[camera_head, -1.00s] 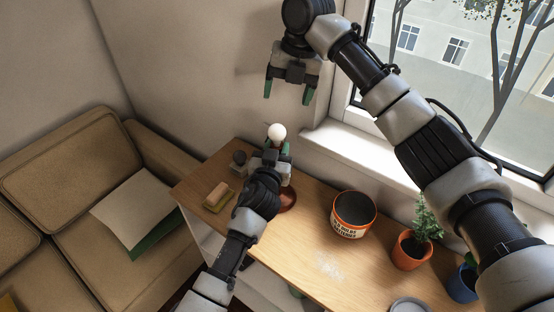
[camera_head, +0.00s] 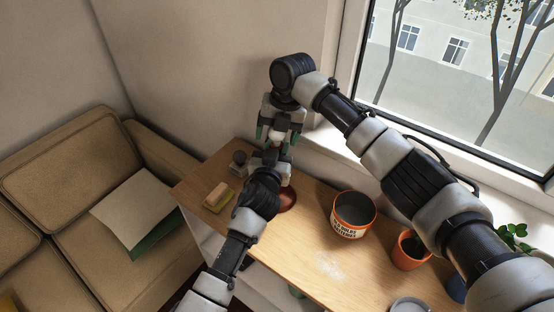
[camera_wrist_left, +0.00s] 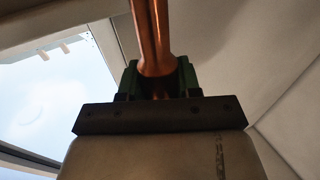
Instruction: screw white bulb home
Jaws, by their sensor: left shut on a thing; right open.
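The lamp shows a round brown base (camera_head: 288,201) on the wooden top and a copper stem (camera_wrist_left: 152,35) in the left wrist view. My left gripper (camera_wrist_left: 157,80) is shut around that stem; in the head view my left wrist hides most of the lamp. My right gripper (camera_head: 279,136) is open and points down, straight above the lamp and my left gripper. Its green fingers stand on either side of where the white bulb was seen.
A sponge (camera_head: 217,197) and a small dark object (camera_head: 240,158) lie left of the lamp. An orange-rimmed tin (camera_head: 353,216), an orange plant pot (camera_head: 408,252) and a grey dish (camera_head: 409,305) stand to the right. White powder (camera_head: 328,266) lies on the wooden top (camera_head: 313,231). The window is behind.

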